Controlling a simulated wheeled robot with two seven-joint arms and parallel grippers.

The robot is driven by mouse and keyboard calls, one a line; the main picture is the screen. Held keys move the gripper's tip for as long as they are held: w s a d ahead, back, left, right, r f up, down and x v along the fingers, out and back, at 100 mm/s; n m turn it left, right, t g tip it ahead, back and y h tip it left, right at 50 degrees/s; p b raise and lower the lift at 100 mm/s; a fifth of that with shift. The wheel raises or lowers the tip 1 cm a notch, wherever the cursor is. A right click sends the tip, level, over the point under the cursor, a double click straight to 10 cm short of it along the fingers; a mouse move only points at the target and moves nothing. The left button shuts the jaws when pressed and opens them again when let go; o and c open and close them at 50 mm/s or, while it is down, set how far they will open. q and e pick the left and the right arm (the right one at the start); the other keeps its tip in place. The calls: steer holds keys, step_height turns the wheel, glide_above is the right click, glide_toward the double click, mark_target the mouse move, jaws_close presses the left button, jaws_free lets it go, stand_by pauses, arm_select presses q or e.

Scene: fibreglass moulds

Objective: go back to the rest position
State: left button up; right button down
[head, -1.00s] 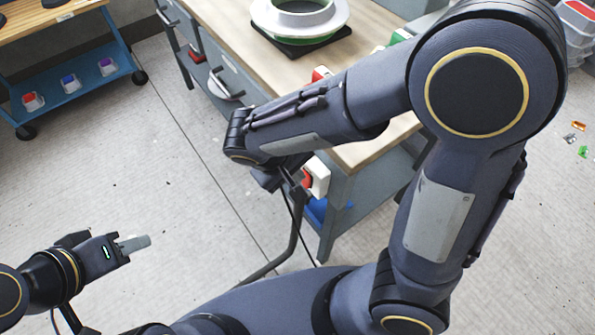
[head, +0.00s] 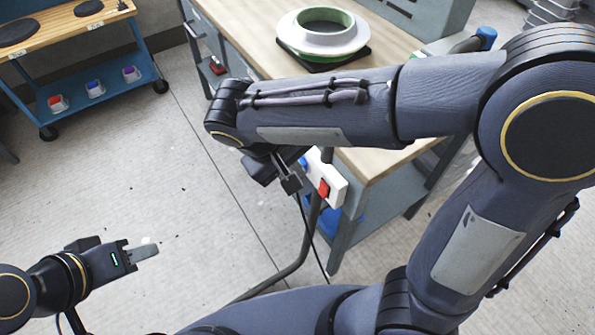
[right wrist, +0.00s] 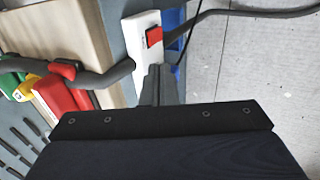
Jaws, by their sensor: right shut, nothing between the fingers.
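My right arm reaches across the head view from the right. Its gripper (right wrist: 157,75) is shut and empty in the right wrist view, in front of the white switch box with a red rocker (right wrist: 148,48). The box also shows on the near end of the workbench in the head view (head: 335,186). I cannot tell whether the fingertips touch it. The right hand is partly hidden under its forearm in the head view. My left gripper (head: 146,251) is at the lower left, over bare floor, with nothing seen in it. Its jaw gap does not show.
The wooden-topped workbench (head: 247,38) bears a white ring-shaped mould with a green inside (head: 322,36). A blue trolley (head: 120,98) with small coloured boxes stands at the upper left. A dark cable hangs by the bench end. The floor (head: 130,180) at left is clear.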

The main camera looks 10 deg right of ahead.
steer(key=shift+r, duration=0.1)
stand_by(0.5)
steer(key=s+d+r+m+t+y+p, duration=0.4)
steer(key=s+d+r+y+p, duration=0.3)
steer(key=s+d, duration=0.4)
steer(key=shift+s+d+r+m+y, duration=0.15)
steer(key=shift+d+r+m+y, duration=0.2)
steer(key=shift+d+m+y, duration=0.35)
steer(key=shift+a, duration=0.1)
